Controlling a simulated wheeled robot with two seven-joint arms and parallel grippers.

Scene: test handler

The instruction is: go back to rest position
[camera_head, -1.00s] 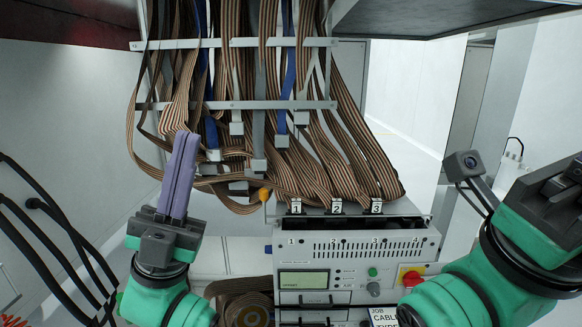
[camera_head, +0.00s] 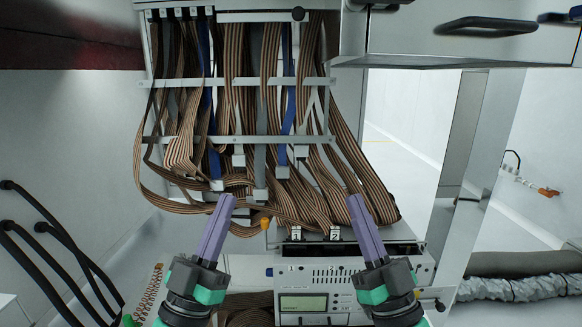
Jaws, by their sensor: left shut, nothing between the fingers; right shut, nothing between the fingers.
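My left gripper (camera_head: 226,204) points up in front of the cable rack, its purple fingers together with nothing between them. My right gripper (camera_head: 355,204) stands to its right at about the same height, also shut and empty. The two grippers are apart, roughly mirrored, with fingers tilted a little toward the rack. The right gripper and its wrist cover part of the test unit (camera_head: 305,284) and its labels. Neither gripper appears to hold a cable.
Striped ribbon cables (camera_head: 180,150) and a few blue and grey ones hang from the rack (camera_head: 240,83). An orange-tipped lever (camera_head: 265,223) stands by the test unit. Black hoses (camera_head: 60,235) curve at left. A cabinet (camera_head: 470,45) hangs at upper right.

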